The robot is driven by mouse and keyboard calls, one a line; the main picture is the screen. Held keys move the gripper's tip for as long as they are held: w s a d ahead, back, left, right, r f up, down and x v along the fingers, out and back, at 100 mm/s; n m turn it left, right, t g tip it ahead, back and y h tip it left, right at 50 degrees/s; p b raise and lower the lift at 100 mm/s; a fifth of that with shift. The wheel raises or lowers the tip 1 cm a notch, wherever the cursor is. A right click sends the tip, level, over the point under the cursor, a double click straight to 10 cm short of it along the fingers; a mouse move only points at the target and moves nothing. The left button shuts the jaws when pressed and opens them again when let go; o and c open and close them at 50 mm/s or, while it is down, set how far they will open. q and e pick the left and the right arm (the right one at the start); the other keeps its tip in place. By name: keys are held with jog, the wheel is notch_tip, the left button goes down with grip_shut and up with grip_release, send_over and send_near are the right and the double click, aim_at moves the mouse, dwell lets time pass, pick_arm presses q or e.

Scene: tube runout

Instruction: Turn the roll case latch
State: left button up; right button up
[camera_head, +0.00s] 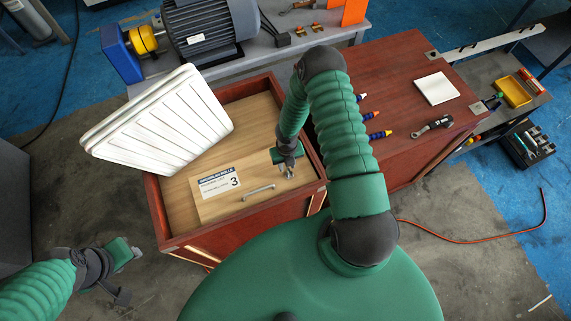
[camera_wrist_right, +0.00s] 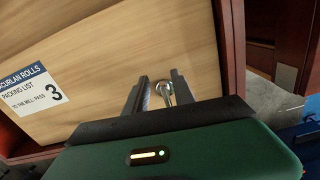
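The roll case (camera_head: 165,225) is a red-brown wooden box with a pale wood panel (camera_head: 225,120) inside its rim. The panel carries a white label marked 3 (camera_head: 219,182) and a silver bar handle (camera_head: 258,192). The latch (camera_wrist_right: 165,91), a small round metal piece with a short lever, is on the panel in the right wrist view. My right gripper (camera_wrist_right: 161,78) is open, its two dark fingers on either side of the latch; whether they touch it is unclear. It also shows over the panel's right part in the head view (camera_head: 288,171). My left gripper (camera_head: 136,253) is left of the case, fingers too small to read.
A white ribbed panel (camera_head: 160,125) leans over the case's left side. A red-brown cabinet (camera_head: 395,85) on the right holds a white pad (camera_head: 437,89), a dark tool (camera_head: 432,126) and coloured-tipped rods. A motor (camera_head: 208,30) stands on the bench behind. An orange-red cable lies on the floor.

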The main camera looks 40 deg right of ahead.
jog(key=shift+s+r, duration=0.1)
jog(key=shift+r, duration=0.1)
notch_tip(320, 180, up, 6)
jog(key=p, duration=0.5)
jog(key=shift+s+f+p, duration=0.1)
jog(key=shift+f+p, duration=0.1)
jog(key=shift+p, duration=0.1)
